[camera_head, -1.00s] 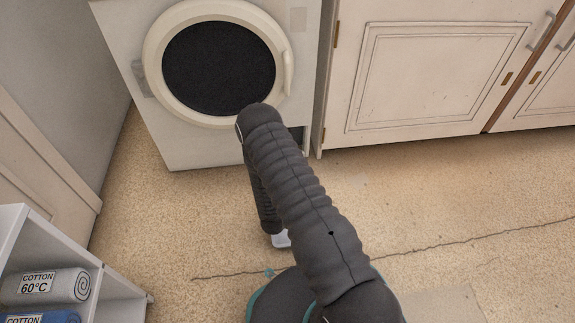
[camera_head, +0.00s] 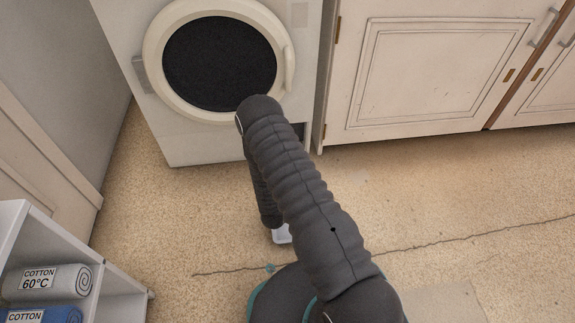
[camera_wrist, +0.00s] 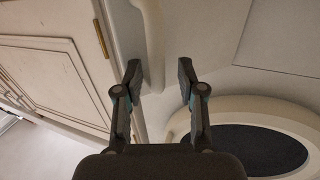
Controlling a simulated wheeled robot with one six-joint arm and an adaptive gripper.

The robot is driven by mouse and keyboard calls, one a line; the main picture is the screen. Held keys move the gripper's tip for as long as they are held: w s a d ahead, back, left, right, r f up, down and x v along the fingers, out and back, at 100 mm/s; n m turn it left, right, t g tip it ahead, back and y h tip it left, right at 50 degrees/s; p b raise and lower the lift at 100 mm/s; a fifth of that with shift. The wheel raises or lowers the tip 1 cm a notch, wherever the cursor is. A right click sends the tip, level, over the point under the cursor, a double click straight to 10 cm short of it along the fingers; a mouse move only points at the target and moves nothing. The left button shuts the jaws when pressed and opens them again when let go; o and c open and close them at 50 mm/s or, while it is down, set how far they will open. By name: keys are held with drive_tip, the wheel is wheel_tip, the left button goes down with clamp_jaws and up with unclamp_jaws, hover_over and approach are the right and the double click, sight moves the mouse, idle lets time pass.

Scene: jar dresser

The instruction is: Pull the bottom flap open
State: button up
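The white front-loading machine (camera_head: 195,140) stands at the back in the head view, with a round dark-windowed door (camera_head: 218,64) that is shut. A small dark patch (camera_head: 299,131) shows at its lower right corner, partly behind my arm; I cannot tell whether it is the bottom flap. My gripper is hidden by my arm in the head view. In the wrist view my gripper (camera_wrist: 159,75) is open, its two fingers apart with nothing held. A pale raised bar (camera_wrist: 150,40) passes behind the gap between them. I cannot tell whether they touch it. The round door's dark window (camera_wrist: 250,148) is at lower right.
A pale panelled cabinet (camera_head: 430,75) stands close to the right of the machine. A white shelf unit (camera_head: 112,285) with rolled towels (camera_head: 50,283) is at lower left. The cracked beige floor (camera_head: 450,190) is clear on the right.

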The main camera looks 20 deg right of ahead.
wheel_tip(320, 180, up, 9)
drive_tip(key=shift+f, duration=0.1)
idle(0.3)
